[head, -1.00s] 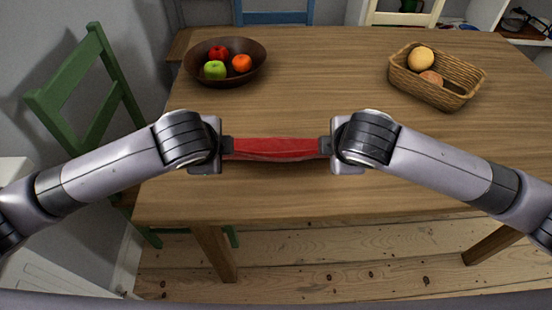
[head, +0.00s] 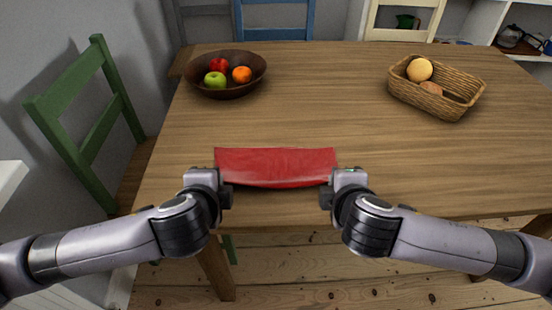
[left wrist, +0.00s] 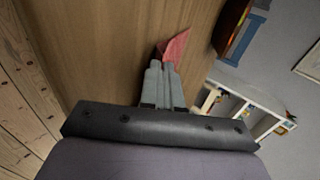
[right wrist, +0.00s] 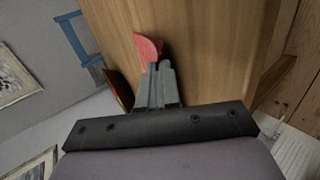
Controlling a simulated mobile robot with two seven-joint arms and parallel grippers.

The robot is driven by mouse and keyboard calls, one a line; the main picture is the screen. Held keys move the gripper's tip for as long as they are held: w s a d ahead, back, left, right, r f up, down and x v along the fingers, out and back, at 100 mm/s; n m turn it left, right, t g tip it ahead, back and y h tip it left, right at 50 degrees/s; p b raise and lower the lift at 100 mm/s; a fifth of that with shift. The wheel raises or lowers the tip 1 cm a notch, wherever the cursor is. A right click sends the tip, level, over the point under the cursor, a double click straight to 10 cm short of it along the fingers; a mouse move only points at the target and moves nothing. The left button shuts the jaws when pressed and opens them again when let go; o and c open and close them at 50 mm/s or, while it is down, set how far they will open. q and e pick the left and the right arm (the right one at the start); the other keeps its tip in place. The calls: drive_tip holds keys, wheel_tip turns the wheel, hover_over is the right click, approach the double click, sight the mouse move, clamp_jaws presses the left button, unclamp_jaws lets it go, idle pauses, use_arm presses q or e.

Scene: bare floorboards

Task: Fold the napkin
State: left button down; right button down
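The red napkin (head: 275,165) is a wide strip near the front of the table (head: 420,165). Its front edge bows down in the middle between my grippers and seems a little raised, with a dark shadow under it. My left gripper (head: 228,187) is shut on its front left corner, and my right gripper (head: 327,188) is shut on its front right corner. In the left wrist view, red cloth (left wrist: 176,46) shows at the tips of the closed fingers. The right wrist view also shows cloth (right wrist: 148,47) at the fingertips.
A dark bowl (head: 205,91) with apples and an orange stands at the back left. A wicker basket (head: 440,104) with round fruit stands at the back right. The tabletop between and behind the napkin is clear. A green chair (head: 98,130) stands at the left.

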use_arm(q)
drive_tip(key=c, duration=1)
unclamp_jaws()
use_arm(e)
drive_tip(key=c, duration=1)
unclamp_jaws()
use_arm(q)
drive_tip(key=s+r, duration=0.6)
drive_tip(key=r, duration=0.3)
use_arm(e)
drive_tip(key=s+r, duration=0.6)
drive_tip(key=r, duration=0.3)
